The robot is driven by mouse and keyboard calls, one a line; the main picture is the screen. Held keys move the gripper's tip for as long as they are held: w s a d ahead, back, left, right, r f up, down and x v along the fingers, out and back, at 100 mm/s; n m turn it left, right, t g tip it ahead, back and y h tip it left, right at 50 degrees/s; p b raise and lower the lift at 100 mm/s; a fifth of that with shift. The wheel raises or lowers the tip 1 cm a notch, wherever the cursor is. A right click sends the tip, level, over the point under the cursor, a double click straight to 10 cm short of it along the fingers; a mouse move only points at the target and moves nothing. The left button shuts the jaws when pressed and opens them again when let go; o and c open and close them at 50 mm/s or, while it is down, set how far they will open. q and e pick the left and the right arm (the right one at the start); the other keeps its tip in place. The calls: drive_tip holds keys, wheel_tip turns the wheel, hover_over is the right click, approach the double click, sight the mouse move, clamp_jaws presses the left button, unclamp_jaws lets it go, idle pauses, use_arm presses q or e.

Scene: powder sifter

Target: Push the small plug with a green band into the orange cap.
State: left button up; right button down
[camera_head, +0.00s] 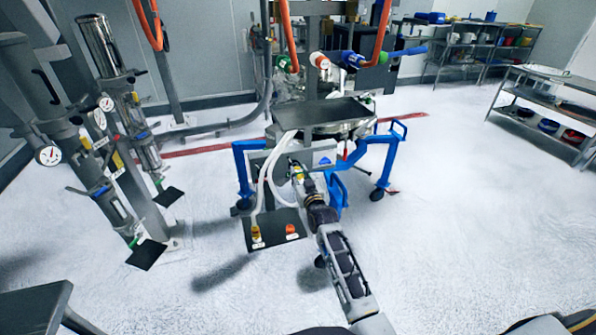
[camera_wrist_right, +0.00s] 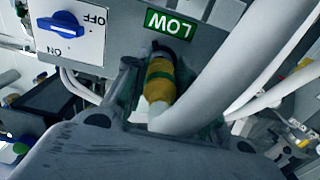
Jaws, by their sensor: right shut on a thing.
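The orange cap (camera_head: 291,230) sits on a black plate (camera_head: 270,242) low at the front of the machine in the head view. My right gripper (camera_head: 298,176) is up at the machine's front panel, above and behind the cap. In the wrist view it is shut around a yellow hose end (camera_wrist_right: 160,82), under the green LOW label (camera_wrist_right: 170,24). My left gripper is not in view.
A second hose ends in a yellow fitting (camera_head: 256,233) on the plate, left of the cap. A blue ON/OFF knob (camera_wrist_right: 60,25) is beside the gripper. White hoses (camera_wrist_right: 215,70) pass close by.

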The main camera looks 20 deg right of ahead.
drive_tip(key=shift+s+p, duration=1.55)
drive_tip(key=shift+s, duration=0.5)
drive_tip(key=shift+r, duration=0.1)
